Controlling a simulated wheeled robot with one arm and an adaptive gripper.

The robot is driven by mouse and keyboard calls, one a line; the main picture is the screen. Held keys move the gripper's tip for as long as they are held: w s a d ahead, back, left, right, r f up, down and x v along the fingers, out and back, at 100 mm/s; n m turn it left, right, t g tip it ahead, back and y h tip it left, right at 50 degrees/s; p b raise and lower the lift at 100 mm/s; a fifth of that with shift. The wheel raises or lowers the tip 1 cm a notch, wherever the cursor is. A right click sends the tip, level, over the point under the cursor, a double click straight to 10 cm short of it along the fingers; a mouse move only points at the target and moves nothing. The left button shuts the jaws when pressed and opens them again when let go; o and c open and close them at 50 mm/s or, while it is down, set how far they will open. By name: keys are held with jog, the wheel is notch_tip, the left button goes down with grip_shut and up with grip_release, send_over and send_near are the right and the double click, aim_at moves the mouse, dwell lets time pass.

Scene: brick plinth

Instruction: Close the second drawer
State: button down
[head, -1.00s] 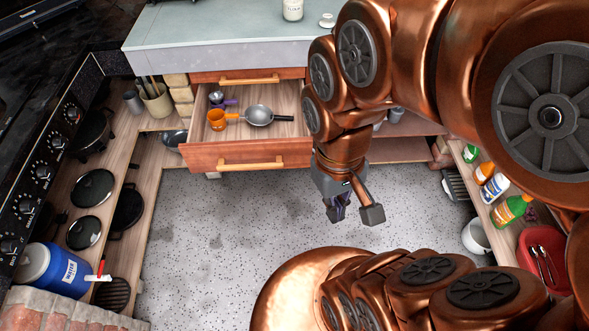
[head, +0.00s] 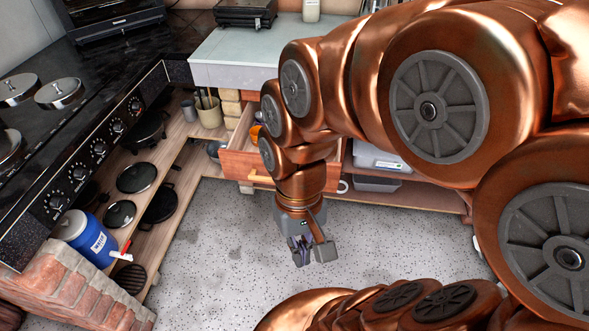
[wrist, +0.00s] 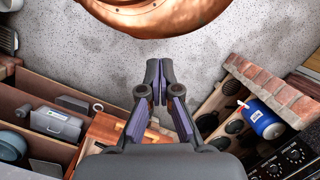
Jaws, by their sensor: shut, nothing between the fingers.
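The second drawer (head: 235,161) is pulled out from the cabinet under the grey worktop. It has a reddish wooden front and a light wooden bar handle (head: 262,178), largely hidden by my arm in the head view. An orange cup (head: 255,133) shows inside it. My gripper (head: 313,254) is shut and empty, above the speckled floor in front of the drawer and apart from it. In the wrist view my gripper (wrist: 160,68) points away from the drawer front (wrist: 103,130), which lies at the lower left.
A stove (head: 90,150) and low shelves with pans (head: 137,177) line the left. Grey boxes (head: 378,160) sit on open shelves right of the drawer. The floor (head: 215,240) between is clear.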

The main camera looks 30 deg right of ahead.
jog(key=w+a+f+m+y+b, duration=0.3)
jog(key=w+f+m+y+b, duration=0.4)
jog(key=w+m, duration=0.4)
jog(key=w+d+f+m+t+y+b, duration=0.4)
jog(key=w+d+f+m+y, duration=0.15)
jog(key=w+m, duration=0.5)
jog(key=w+d+f+m+t+h+b, duration=0.1)
jog(key=d+f+m+t+b, duration=0.1)
jog(key=d+f+m+t, duration=0.45)
jog(key=w+d+f+m+t+h+b, duration=0.1)
jog(key=d+f+m+t+b, duration=0.2)
jog(key=d+m, duration=0.75)
jog(key=w+d+f+m+t+h+b, duration=0.15)
jog(key=d+f+m+t, duration=0.25)
jog(key=d+f+m, duration=0.5)
jog(key=w+a, duration=0.1)
jog(key=w, duration=0.2)
jog(key=w+r+n+b, duration=0.1)
jog(key=w, duration=0.2)
jog(key=w+a+r+n+b, duration=0.1)
jog(key=w, duration=0.2)
jog(key=shift+w+a, duration=0.2)
jog(key=shift+a, duration=0.1)
jog(key=shift+w+d, duration=0.75)
jog(key=shift+w, duration=0.1)
jog(key=shift+r, duration=0.1)
